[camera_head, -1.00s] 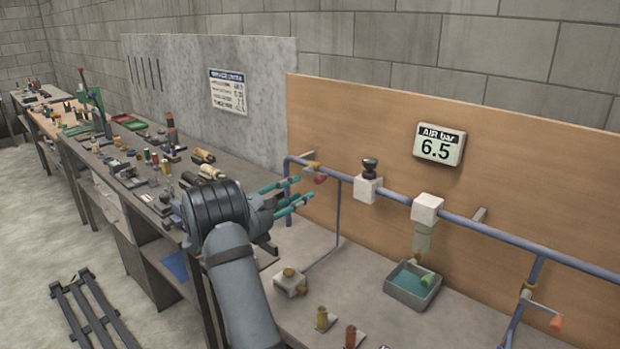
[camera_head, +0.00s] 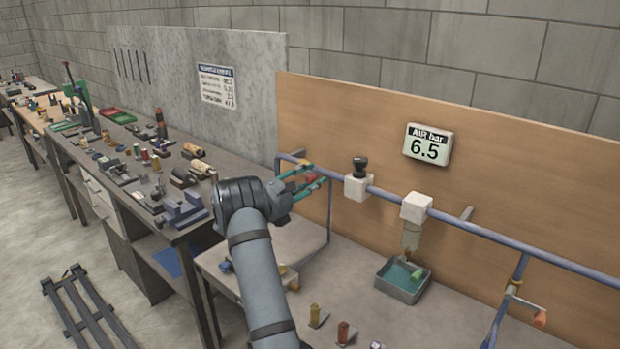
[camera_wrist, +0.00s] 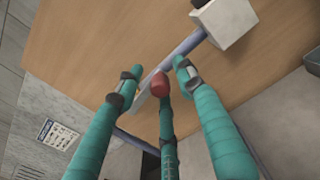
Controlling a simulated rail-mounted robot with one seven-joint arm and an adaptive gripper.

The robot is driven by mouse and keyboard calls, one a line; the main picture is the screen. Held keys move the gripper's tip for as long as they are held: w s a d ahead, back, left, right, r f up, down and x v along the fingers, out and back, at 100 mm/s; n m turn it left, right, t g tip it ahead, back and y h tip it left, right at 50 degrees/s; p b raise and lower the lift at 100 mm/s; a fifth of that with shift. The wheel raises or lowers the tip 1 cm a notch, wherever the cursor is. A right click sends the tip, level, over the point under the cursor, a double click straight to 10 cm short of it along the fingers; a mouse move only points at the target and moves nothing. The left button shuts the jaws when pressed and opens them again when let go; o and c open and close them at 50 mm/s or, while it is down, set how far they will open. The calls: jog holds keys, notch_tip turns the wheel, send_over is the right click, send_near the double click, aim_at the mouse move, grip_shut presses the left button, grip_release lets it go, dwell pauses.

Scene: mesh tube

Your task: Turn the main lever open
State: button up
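The lever with a red grip (camera_head: 311,179) sits at the left end of the blue pipe, partly hidden by my fingers. In the wrist view, its red grip (camera_wrist: 160,84) lies between my teal fingertips, with its grey bar beside it against the blue pipe. My gripper (camera_head: 314,176) is at this lever with its fingers spread. In the wrist view, my gripper (camera_wrist: 158,80) has one finger on each side of the red grip and a third below it. I cannot tell whether any finger touches the grip.
The blue pipe (camera_head: 470,227) runs along the wooden panel (camera_head: 370,110), with white blocks on it. A gauge (camera_head: 428,146) reads 6.5. A second lever with an orange grip (camera_head: 540,319) is at the right. A tray (camera_head: 402,290) stands on the bench below the pipe.

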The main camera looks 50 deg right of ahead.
jog(key=shift+c, duration=0.5)
jog(key=c, duration=0.8)
grip_shut()
